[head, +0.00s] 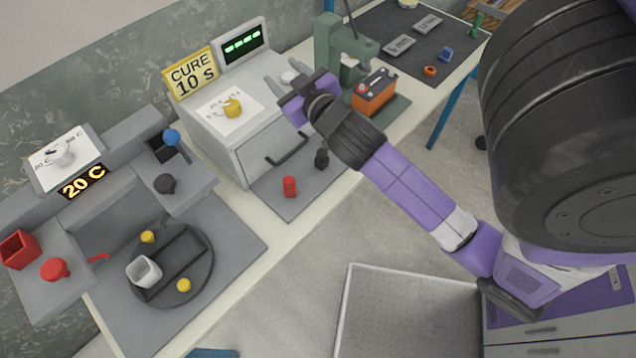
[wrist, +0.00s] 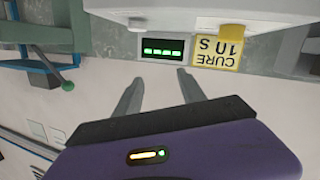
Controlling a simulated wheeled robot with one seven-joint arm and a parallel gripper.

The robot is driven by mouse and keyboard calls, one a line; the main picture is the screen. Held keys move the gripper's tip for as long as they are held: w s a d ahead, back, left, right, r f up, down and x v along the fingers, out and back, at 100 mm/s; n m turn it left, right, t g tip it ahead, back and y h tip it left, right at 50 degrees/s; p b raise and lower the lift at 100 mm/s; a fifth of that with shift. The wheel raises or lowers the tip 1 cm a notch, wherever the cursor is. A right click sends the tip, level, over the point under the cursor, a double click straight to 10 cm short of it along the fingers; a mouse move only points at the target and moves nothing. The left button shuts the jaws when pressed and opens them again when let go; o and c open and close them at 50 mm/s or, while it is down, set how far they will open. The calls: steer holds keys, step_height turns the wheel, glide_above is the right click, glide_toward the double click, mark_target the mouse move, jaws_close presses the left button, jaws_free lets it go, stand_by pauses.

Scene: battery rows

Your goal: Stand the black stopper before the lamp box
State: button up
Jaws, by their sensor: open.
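The lamp box (head: 228,120) is a pale box with a dark handle on its front, a CURE 10 S sign and a green-lit display behind its top. A small black stopper (head: 321,158) stands upright on the grey mat before the box's front, near its right end. My gripper (head: 284,84) is open and empty, above the right part of the box, apart from the stopper. In the wrist view its two fingers (wrist: 160,78) are spread with nothing between them. The sign (wrist: 217,48) and display (wrist: 162,48) appear upside down there. The stopper is not seen in the wrist view.
A red stopper (head: 289,187) stands left of the black one. A yellow piece (head: 232,108) sits on the box top. A green press (head: 340,50) and orange battery (head: 374,93) are at right. A round black tray (head: 172,264) and a dark knob-like piece (head: 165,184) are at left.

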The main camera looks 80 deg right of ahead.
steer(key=s+a+f+n+t+y, duration=0.2)
steer(key=a+f+n+y, duration=0.15)
steer(key=a, duration=0.65)
steer(key=s+a+f+n+t+y, duration=0.15)
steer(key=a+f+y, duration=0.25)
steer(key=a, duration=0.5)
steer(key=s+a+r+y, duration=0.2)
steer(key=s+a+y, duration=0.2)
steer(key=s+a, duration=0.6)
steer(key=a, duration=0.4)
steer(key=shift+s+a+r+n, duration=0.15)
steer(key=shift+s+a+n, duration=0.05)
steer(key=shift+a+n, duration=0.2)
step_height(320, 180, down, 2)
steer(key=shift+f+b, duration=0.1)
steer(key=shift+b, duration=1)
